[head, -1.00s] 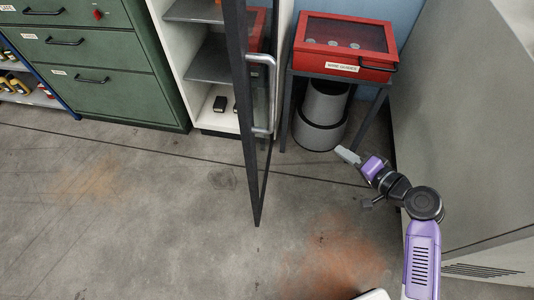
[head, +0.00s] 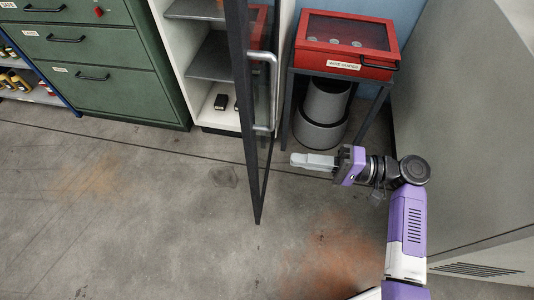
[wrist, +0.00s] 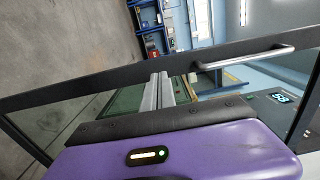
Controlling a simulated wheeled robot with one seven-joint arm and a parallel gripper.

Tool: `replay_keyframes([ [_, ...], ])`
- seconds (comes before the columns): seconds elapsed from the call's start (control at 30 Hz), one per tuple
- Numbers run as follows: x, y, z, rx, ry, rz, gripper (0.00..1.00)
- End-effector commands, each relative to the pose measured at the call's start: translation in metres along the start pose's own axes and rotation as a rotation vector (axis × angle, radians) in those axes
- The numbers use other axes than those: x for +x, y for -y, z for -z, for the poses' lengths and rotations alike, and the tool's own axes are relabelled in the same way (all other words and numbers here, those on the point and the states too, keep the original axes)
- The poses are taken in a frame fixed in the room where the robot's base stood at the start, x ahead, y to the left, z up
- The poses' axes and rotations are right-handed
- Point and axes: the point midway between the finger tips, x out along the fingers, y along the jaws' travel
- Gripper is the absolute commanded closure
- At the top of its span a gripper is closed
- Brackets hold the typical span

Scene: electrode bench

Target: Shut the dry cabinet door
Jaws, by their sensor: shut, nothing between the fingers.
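The dry cabinet (head: 215,62) is white with grey shelves. Its dark-framed glass door (head: 247,120) stands open, swung out toward me, with a silver bar handle (head: 272,92) on its right face. My gripper (head: 293,160) is shut and empty. It is to the right of the door, below the handle in the picture, its fingers pointing left at the door with a small gap showing. In the wrist view, my shut fingers (wrist: 158,92) point at the door frame (wrist: 120,75), and the handle (wrist: 245,57) lies to their right. Whether the fingertips touch the door cannot be told.
A red glass-topped box (head: 345,45) sits on a dark stand right of the cabinet, with a grey round bin (head: 322,115) beneath. A green drawer cabinet (head: 95,65) stands at left. A large grey panel (head: 460,130) is at right. The floor left of the door is clear.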

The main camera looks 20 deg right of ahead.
Motion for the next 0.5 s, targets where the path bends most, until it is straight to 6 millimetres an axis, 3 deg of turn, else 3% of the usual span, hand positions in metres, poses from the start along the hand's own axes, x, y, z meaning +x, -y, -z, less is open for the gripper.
replay_keyframes([
  [0.2, 0.043, -0.001, -0.001, 0.001, 0.002, -0.001, 1.00],
  [0.5, 0.079, -0.001, 0.000, 0.000, -0.001, -0.001, 1.00],
])
